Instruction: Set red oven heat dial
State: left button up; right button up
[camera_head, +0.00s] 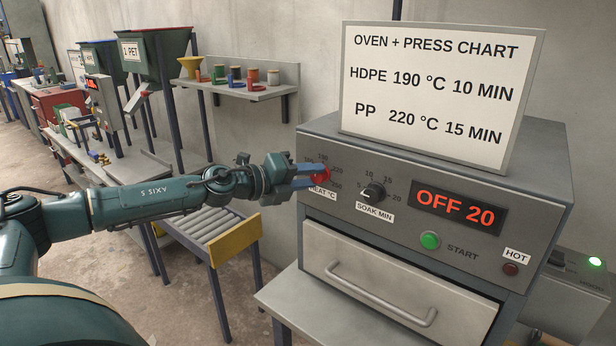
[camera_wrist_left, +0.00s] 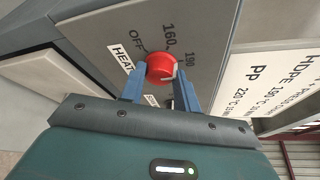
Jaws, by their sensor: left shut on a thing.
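The red heat dial (camera_head: 320,174) is on the left of the grey oven's front panel (camera_head: 335,208), above a HEAT °C label. It also shows in the left wrist view (camera_wrist_left: 160,66), with OFF, 160 and 190 marks around it. My left gripper (camera_head: 312,175) is shut on the dial, with one blue finger on each side of it. The oven display (camera_head: 457,208) reads OFF 20. My right gripper is not in view.
A black soak dial (camera_head: 374,191), a green start button (camera_head: 430,240) and a HOT lamp (camera_head: 510,269) share the panel. A chart (camera_head: 437,92) stands on the oven. A drawer handle (camera_head: 380,293) sticks out below. A roller stand (camera_head: 208,228) is at the left.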

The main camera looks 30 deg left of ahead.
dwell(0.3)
pick_arm(q)
jog(key=o, duration=1)
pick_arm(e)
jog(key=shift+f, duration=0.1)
pick_arm(q)
jog(key=shift+s+a+f+b, duration=0.1)
jog(key=shift+s+a+b, duration=0.15)
jog(key=shift+s+b, duration=0.15)
jog(key=shift+b+v, duration=5.7)
jog(key=shift+v, duration=0.45)
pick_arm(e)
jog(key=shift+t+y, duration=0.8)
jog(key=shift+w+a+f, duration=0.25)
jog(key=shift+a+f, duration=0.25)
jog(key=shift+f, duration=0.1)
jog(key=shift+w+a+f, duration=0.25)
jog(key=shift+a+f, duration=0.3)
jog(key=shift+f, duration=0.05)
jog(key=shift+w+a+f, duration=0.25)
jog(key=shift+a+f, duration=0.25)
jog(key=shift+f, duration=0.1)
